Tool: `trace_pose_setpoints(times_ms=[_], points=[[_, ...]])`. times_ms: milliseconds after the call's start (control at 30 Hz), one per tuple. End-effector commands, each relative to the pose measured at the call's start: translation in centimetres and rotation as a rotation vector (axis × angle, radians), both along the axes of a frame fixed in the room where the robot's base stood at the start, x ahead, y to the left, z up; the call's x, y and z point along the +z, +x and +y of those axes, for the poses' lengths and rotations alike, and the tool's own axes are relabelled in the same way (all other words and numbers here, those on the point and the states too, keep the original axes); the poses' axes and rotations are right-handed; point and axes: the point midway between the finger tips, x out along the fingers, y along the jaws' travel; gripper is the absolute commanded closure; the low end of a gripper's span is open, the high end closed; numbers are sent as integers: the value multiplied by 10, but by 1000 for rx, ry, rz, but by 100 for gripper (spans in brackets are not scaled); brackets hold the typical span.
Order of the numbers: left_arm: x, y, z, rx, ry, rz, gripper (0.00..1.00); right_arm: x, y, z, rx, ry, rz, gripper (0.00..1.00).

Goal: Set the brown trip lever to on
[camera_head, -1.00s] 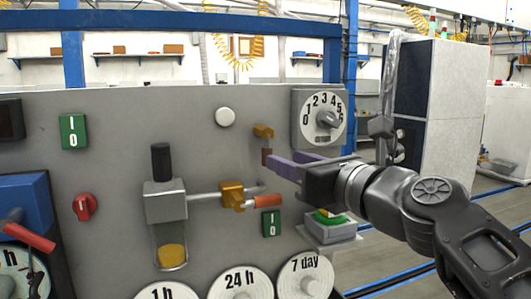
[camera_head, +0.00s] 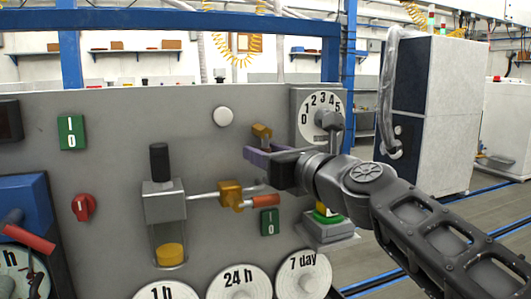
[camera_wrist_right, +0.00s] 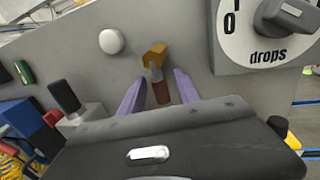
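The brown trip lever has an orange-brown mount (camera_head: 262,131) on the grey panel, left of the numbered dial. The right wrist view shows its mount (camera_wrist_right: 154,54) and its handle (camera_wrist_right: 161,92), which hangs down from it. My right gripper (camera_head: 260,154) is at the lever with its purple fingers close to the panel. In the right wrist view my right gripper (camera_wrist_right: 160,74) is open, with one finger on each side of the handle and gaps between. In the head view the fingers mostly hide the handle. My left gripper is not in view.
The numbered dial (camera_head: 321,118) is just right of the lever. A round white button (camera_head: 223,117) is left of it.

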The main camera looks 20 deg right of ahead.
Motion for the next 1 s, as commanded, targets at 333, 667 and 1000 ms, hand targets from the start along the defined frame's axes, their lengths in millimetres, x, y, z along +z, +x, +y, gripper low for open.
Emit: trace_pose_setpoints(times_ms=[333,667,1000], points=[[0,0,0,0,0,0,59,0,0,0,0,0,0,91],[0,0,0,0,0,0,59,0,0,0,0,0,0,100],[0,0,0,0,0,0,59,0,0,0,0,0,0,100]])
